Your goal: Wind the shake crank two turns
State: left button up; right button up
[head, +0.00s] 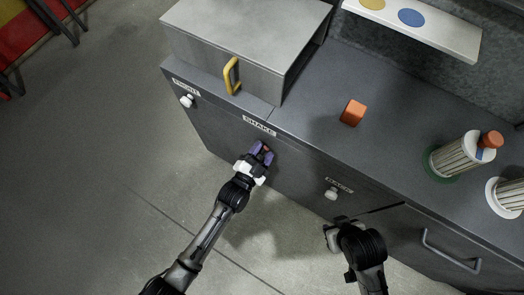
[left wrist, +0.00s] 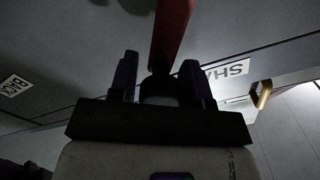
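The shake crank shows as a small red part (head: 266,149) below the SHAKE label (head: 259,126) on the cabinet front. In the left wrist view its red arm (left wrist: 171,35) runs up from a dark handle (left wrist: 160,88). My left gripper (head: 261,154) is at the crank, and it also shows in the left wrist view (left wrist: 160,80).
A grey box with a yellow handle (head: 231,76) stands on the counter. White knobs sit on the front to the left (head: 187,101) and right (head: 331,193). An orange block (head: 352,113) and a ribbed canister (head: 461,156) stand on the counter. A drawer handle (head: 451,254) projects at lower right.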

pick_arm(q)
jog(key=shift+o, duration=1.2)
jog(key=shift+s+a, duration=0.25)
jog(key=shift+s, duration=0.05)
jog(key=p+v, duration=0.3)
jog(key=v, duration=1)
jog(key=shift+p, duration=0.3)
